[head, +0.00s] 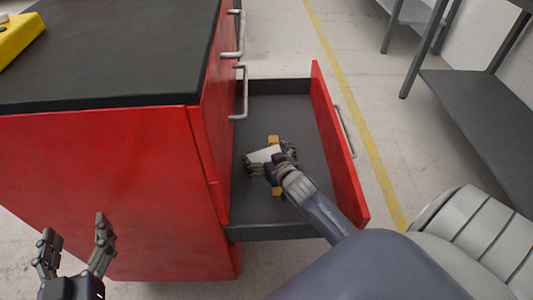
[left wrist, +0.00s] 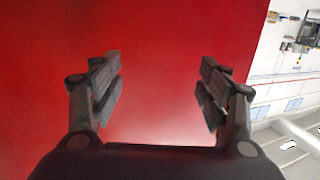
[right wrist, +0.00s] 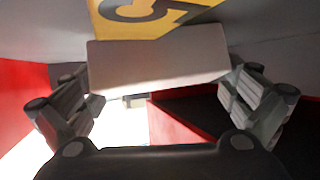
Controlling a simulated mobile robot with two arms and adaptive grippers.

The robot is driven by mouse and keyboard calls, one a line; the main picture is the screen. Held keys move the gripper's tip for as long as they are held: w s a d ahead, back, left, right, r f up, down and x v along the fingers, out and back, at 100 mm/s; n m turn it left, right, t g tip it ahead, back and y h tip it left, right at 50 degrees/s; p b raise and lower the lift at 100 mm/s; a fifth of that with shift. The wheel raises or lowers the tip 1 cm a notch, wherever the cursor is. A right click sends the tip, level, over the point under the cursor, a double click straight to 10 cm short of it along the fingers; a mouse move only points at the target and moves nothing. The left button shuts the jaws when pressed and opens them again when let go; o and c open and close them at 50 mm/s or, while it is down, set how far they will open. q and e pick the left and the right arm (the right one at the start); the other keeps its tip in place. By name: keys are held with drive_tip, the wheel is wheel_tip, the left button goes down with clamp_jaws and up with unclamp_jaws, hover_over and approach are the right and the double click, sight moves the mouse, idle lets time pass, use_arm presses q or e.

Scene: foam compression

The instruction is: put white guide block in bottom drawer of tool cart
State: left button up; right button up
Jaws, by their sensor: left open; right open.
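The white guide block (head: 264,154) is in the open bottom drawer (head: 300,110) of the red tool cart (head: 100,180). My right gripper (head: 268,162) is inside the drawer at the block, with its fingers open on either side. In the right wrist view the block (right wrist: 160,66) lies across the space between the open fingers (right wrist: 160,105), and I cannot tell whether they touch it. My left gripper (head: 75,245) is open and empty at the lower left, beside the cart's red side panel; the left wrist view shows only that panel (left wrist: 160,60) between its fingers.
A yellow thing (head: 274,141) with a dark mark lies in the drawer at the block. The drawer's red front (head: 338,150) stands out to the right. A yellow object (head: 18,36) rests on the cart's black top (head: 110,50). Grey shelving (head: 480,110) stands at the right.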

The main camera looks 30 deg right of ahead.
drive_tip(key=shift+s+r, duration=0.15)
drive_tip(key=p+v, duration=0.2)
drive_tip(key=v, duration=0.4)
drive_tip(key=shift+s+a+r+p, duration=0.1)
drive_tip(key=shift+s+p, duration=0.15)
drive_tip(key=shift+p, duration=0.05)
drive_tip(key=shift+s, duration=0.3)
use_arm(q)
drive_tip(key=s+a+f+g+y, duration=0.1)
drive_tip(key=s+f+g, duration=0.2)
drive_tip(key=f, duration=0.2)
drive_tip(key=s+a+f+g+y, duration=0.1)
drive_tip(key=s+a+f+g, duration=0.1)
drive_tip(key=s+f+g, duration=0.2)
wheel_tip(320, 180, down, 2)
drive_tip(key=shift+a+f, duration=0.25)
use_arm(e)
drive_tip(key=shift+r, duration=0.1)
